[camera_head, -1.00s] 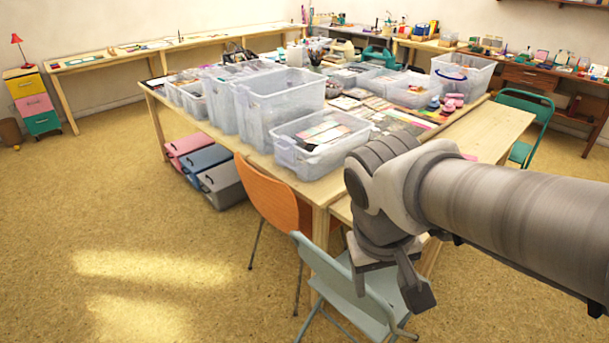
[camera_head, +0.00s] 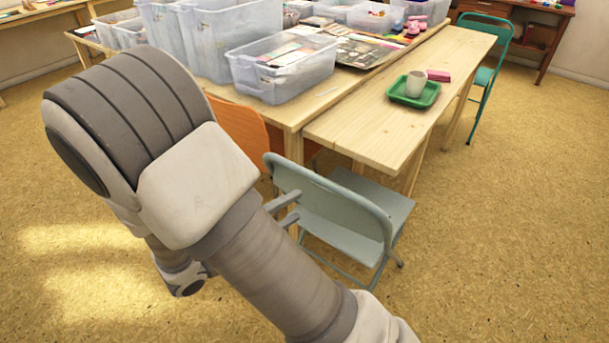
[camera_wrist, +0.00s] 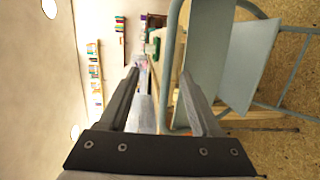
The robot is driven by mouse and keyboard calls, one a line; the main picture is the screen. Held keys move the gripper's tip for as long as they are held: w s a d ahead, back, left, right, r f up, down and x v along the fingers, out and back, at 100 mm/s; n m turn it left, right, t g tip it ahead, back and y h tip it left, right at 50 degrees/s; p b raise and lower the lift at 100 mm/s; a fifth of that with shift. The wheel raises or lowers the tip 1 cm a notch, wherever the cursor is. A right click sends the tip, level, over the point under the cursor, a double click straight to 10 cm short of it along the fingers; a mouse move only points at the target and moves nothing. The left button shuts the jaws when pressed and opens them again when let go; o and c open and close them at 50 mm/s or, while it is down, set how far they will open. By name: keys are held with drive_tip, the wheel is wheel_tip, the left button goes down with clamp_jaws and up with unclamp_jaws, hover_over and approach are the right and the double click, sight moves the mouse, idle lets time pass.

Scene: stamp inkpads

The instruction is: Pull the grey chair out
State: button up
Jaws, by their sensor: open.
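The grey chair (camera_head: 335,215), a pale grey-blue folding chair, stands upright at the near end of the wooden table. Its seat faces the table and its backrest faces me. My gripper (camera_head: 284,208) is open and empty beside the left part of the backrest. In the wrist view, my gripper's fingers (camera_wrist: 158,75) are spread apart. There the chair (camera_wrist: 205,50) appears sideways on the right, and its backrest edge tube shows in the gap between the fingers. I cannot tell whether a finger touches it. My arm hides part of the floor and room to the left.
An orange chair (camera_head: 240,125) stands close on the left, at the table corner. The wooden table (camera_head: 360,110) holds a green tray (camera_head: 414,94) with a cup. Clear plastic bins (camera_head: 280,68) stand behind. A teal chair (camera_head: 488,60) is far right. The floor (camera_head: 500,240) at right is clear.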

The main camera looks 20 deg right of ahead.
sight(314, 181)
drive_tip(key=w+a+f+n+t+b, duration=0.1)
drive_tip(key=w+a+f+n+t, duration=0.1)
drive_tip(key=a+f+t, duration=0.15)
drive_tip(key=shift+g, duration=0.25)
drive_tip(key=x, duration=1)
drive_tip(key=b+x, duration=0.1)
drive_tip(key=x, duration=0.5)
drive_tip(key=shift+d+f, duration=0.15)
drive_tip(key=shift+f, duration=0.15)
drive_tip(key=shift+s, duration=0.1)
clamp_jaws()
